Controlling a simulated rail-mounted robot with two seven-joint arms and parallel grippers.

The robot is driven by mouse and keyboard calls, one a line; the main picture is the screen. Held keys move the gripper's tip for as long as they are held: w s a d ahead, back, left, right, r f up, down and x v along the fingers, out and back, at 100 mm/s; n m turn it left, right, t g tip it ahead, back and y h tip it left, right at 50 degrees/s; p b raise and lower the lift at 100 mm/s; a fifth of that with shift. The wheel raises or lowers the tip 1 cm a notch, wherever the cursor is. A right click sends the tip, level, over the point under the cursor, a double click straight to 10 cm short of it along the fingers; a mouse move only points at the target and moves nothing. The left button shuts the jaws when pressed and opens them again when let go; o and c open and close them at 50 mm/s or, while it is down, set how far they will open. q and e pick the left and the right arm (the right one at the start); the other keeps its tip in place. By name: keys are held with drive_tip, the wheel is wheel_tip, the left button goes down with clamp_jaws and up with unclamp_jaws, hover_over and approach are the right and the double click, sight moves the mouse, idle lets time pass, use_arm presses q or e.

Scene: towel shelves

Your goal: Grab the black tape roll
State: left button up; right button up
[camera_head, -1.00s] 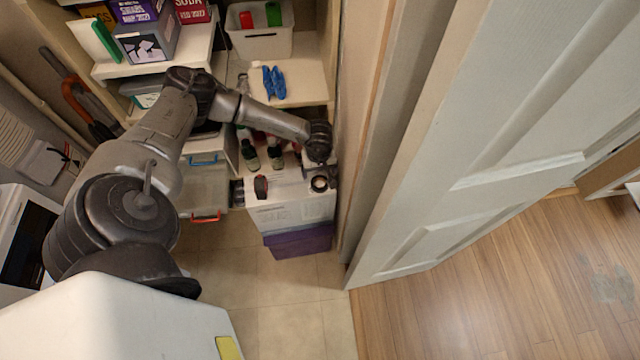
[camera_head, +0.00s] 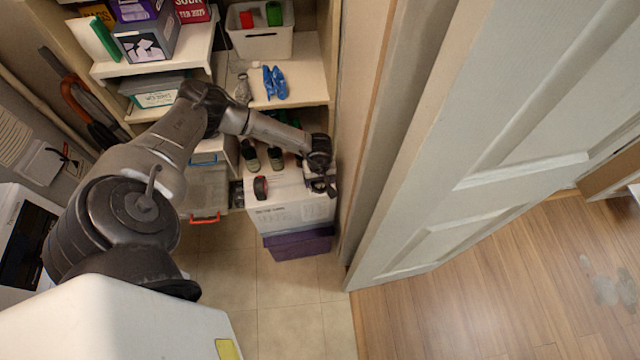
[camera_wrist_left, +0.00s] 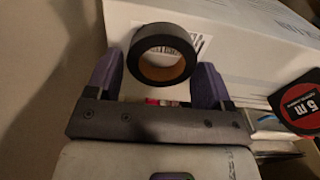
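The black tape roll (camera_wrist_left: 162,38) shows in the left wrist view as a dark ring with a brown inner core, on the white box (camera_head: 290,212). My left gripper (camera_wrist_left: 160,62) is open, with one purple finger on each side of the roll. Whether the fingers touch the roll, I cannot tell. In the head view my left gripper (camera_head: 321,185) is low over the right part of the box top, and it mostly hides the roll. My right gripper is not in view.
A red-and-black tape measure (camera_head: 261,187) lies on the box, left of the gripper. Dark bottles (camera_head: 250,157) stand behind it. A shelf with blue gloves (camera_head: 274,83) is above. The door frame (camera_head: 365,170) is close on the right. A purple box (camera_head: 299,243) is underneath.

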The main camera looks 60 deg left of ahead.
use_arm(q)
drive_tip(key=c, duration=0.8)
drive_tip(key=shift+r, duration=0.15)
